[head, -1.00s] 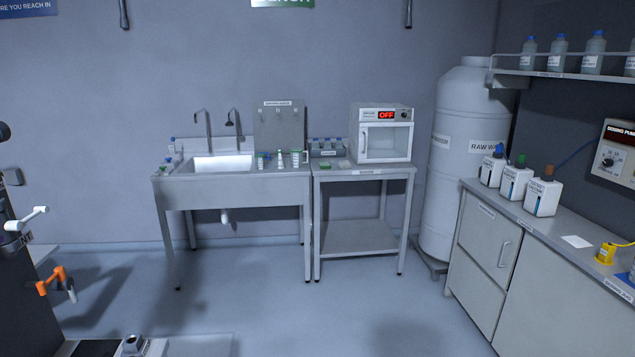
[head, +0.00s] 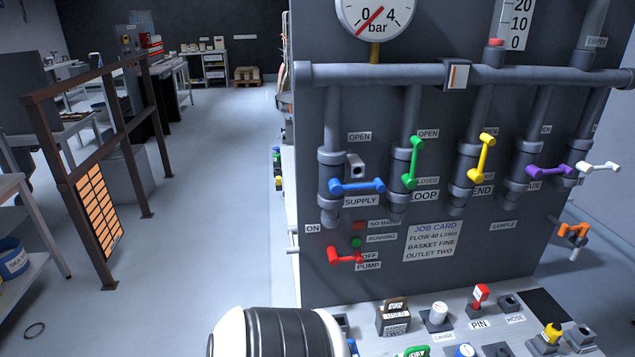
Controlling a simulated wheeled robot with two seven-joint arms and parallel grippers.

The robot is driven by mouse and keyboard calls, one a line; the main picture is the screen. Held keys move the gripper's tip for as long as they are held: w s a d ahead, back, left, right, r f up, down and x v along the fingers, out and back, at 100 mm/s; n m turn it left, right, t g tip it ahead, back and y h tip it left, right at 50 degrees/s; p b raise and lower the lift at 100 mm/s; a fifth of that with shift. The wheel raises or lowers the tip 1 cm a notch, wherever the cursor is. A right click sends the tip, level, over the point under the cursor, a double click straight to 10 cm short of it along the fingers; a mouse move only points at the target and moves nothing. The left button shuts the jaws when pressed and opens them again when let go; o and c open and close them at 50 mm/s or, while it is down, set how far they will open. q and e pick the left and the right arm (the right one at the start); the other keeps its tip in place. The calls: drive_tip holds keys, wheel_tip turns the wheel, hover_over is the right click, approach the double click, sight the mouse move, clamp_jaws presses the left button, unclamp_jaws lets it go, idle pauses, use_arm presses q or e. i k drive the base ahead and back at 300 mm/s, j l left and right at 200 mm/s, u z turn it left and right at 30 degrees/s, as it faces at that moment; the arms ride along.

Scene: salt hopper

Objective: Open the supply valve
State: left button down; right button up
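The supply valve's blue handle (head: 357,186) is on the dark pipe panel, above the SUPPLY label (head: 361,201). The handle lies horizontal, pointing right, across its vertical pipe. An OPEN label (head: 359,136) sits above it. A small grey block with a hole (head: 354,167) stands just above the handle, between it and that label. Neither gripper is in view. A white and black rounded link, which seems to be part of my arm, shows at the bottom edge, below the panel and apart from the handle.
Green (head: 414,162) and yellow (head: 481,159) handles stand upright; the purple handle (head: 548,170) lies horizontal. A red pump lever (head: 346,255) lies near OFF. A bench (head: 455,338) with small parts fronts the panel. A brown railing (head: 88,90) stands left; floor between is clear.

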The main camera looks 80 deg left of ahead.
sight(336, 188)
drive_tip(key=u, duration=2.1)
